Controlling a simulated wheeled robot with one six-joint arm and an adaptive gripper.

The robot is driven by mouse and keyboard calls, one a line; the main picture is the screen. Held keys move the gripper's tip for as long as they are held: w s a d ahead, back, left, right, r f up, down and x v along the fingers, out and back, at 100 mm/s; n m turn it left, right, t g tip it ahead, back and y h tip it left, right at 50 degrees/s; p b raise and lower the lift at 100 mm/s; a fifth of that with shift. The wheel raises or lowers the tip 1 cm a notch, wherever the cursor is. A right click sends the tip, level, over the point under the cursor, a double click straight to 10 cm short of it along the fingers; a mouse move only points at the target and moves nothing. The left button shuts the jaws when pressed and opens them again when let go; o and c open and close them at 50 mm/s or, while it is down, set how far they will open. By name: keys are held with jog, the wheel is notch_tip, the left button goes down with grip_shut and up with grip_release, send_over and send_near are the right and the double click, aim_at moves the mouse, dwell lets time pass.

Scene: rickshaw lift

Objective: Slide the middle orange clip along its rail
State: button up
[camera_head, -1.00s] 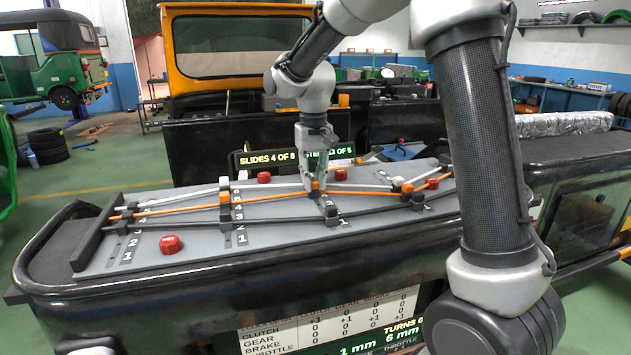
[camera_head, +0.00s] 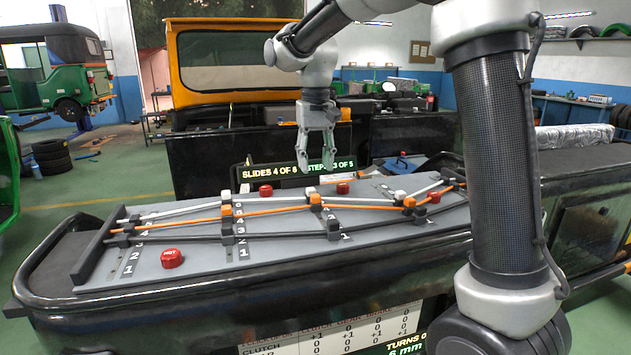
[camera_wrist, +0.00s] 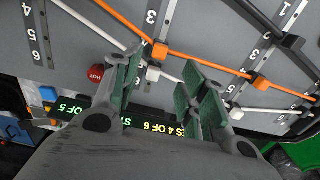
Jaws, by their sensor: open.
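The middle orange clip (camera_head: 315,200) sits on the long orange rod where it crosses the middle slotted rail of the grey board. A white clip (camera_head: 311,192) is just behind it. In the wrist view the middle orange clip (camera_wrist: 159,50) is beyond the fingertips, with the white clip (camera_wrist: 152,73) close by. My gripper (camera_head: 316,168) points down above and behind the clip, apart from it. Its fingers are open and empty; they also show in the wrist view (camera_wrist: 165,78).
Orange clips also sit on the left (camera_head: 226,209) and right (camera_head: 409,203) rails. White and black rods run along either side of the orange one. Red knobs stand on the board, one near the middle clip (camera_head: 343,188) and one marked HOT (camera_head: 171,258). A lit sign (camera_head: 270,173) stands behind.

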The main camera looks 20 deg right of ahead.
jog(key=shift+r, duration=1.7)
jog(key=s+d+f+t, duration=0.1)
jog(key=s+d, duration=0.4)
jog(key=s, duration=0.4)
jog(key=s+d+f+t, duration=0.2)
jog(key=s+d, duration=0.3)
jog(key=s, duration=0.5)
jog(key=s+d+f+t, duration=0.1)
jog(key=s+d, duration=0.4)
jog(key=s, duration=0.4)
jog(key=shift+s+f, duration=0.25)
jog(key=shift+f, duration=0.05)
